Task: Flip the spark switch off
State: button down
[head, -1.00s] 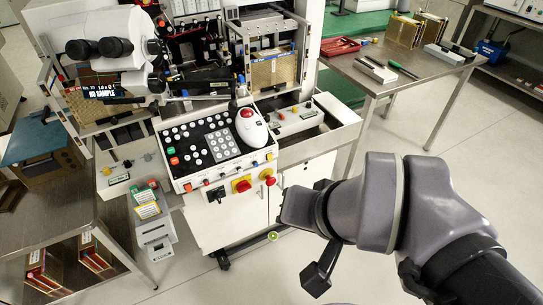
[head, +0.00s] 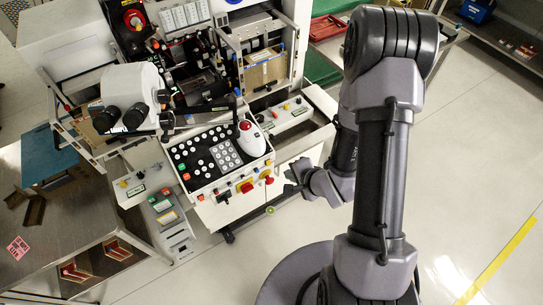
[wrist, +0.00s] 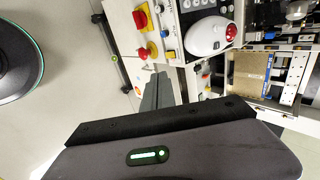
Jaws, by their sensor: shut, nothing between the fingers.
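The wire bonder's sloped control panel (head: 206,186) carries several buttons, a keypad and a white and red trackball mouse. Its front face has a black switch (head: 222,197), a red-and-yellow rotary switch (head: 246,187) and a red mushroom button (head: 268,180). I see no readable label that tells which one is the spark switch. My gripper (head: 292,189) is right of the front face, close to the red button but apart from it. In the wrist view my gripper's fingers (wrist: 157,92) are shut and empty, near the red button (wrist: 148,52). The rotary switch also shows there (wrist: 140,18).
A grey boxed unit (head: 172,226) with colored labels stands left of the panel. A metal table (head: 55,225) is at the left and a bench with a red tray (head: 325,27) at the back. The floor in front is open.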

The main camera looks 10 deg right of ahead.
aim_at(268, 163)
jog(key=b+x, duration=0.4)
jog(key=b, duration=0.1)
jog(key=b+x, duration=0.5)
jog(key=w+r+b+x, duration=0.1)
jog(key=b+x, duration=0.3)
jog(key=b, duration=0.1)
jog(key=shift+w+a+f+b, duration=0.2)
jog(key=shift+w+f+b, duration=0.1)
jog(key=shift+b, duration=0.1)
jog(key=shift+s, duration=0.1)
jog(key=shift+f, duration=0.2)
jog(key=shift+r, duration=0.1)
